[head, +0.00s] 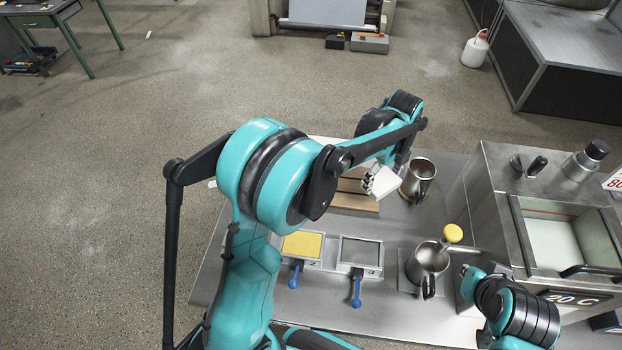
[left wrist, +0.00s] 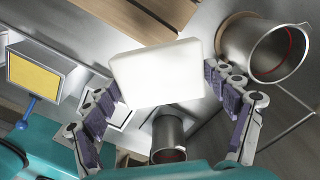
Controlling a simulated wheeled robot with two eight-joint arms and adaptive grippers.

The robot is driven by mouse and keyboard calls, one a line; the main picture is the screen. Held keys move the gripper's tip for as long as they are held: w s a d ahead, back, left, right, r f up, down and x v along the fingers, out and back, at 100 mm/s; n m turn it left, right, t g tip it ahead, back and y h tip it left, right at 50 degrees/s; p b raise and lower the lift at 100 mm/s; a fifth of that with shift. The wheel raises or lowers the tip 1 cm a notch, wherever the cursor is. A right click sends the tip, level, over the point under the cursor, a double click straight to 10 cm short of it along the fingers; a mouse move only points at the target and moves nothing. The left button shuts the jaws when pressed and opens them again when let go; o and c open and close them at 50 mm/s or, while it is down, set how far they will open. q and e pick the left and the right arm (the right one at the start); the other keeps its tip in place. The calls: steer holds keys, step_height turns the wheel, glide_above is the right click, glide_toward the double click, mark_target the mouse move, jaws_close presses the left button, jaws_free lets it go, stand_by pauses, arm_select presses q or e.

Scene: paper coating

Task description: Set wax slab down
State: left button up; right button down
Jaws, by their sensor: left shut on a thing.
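My left gripper (head: 372,180) is shut on the white wax slab (head: 387,183) and holds it near the front edge of a wooden board (head: 352,203). In the left wrist view the slab (left wrist: 157,75) sits between the purple-padded fingers of the gripper (left wrist: 163,88), and the board (left wrist: 125,14) shows behind it. I cannot tell the height of the slab above the board. My right gripper (head: 467,272) is low at the right, between a steel jug and the tank; its jaws are too small to read.
A steel cup (head: 418,178) stands just right of the slab. Two blue-handled trays, one yellow (head: 303,245) and one grey (head: 361,252), lie in front. A steel tank (head: 480,190) is at the right.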

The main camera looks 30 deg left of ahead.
arm_select(q)
steer(key=b, duration=0.3)
glide_above(347, 185)
step_height(347, 185, down, 7)
steer(key=shift+r, duration=0.1)
step_height(347, 185, down, 4)
steer(key=shift+f+b, duration=0.15)
steer(key=shift+b, duration=0.45)
steer(key=o, duration=1.2)
steer(key=shift+f, duration=0.1)
steer(key=shift+c, duration=0.2)
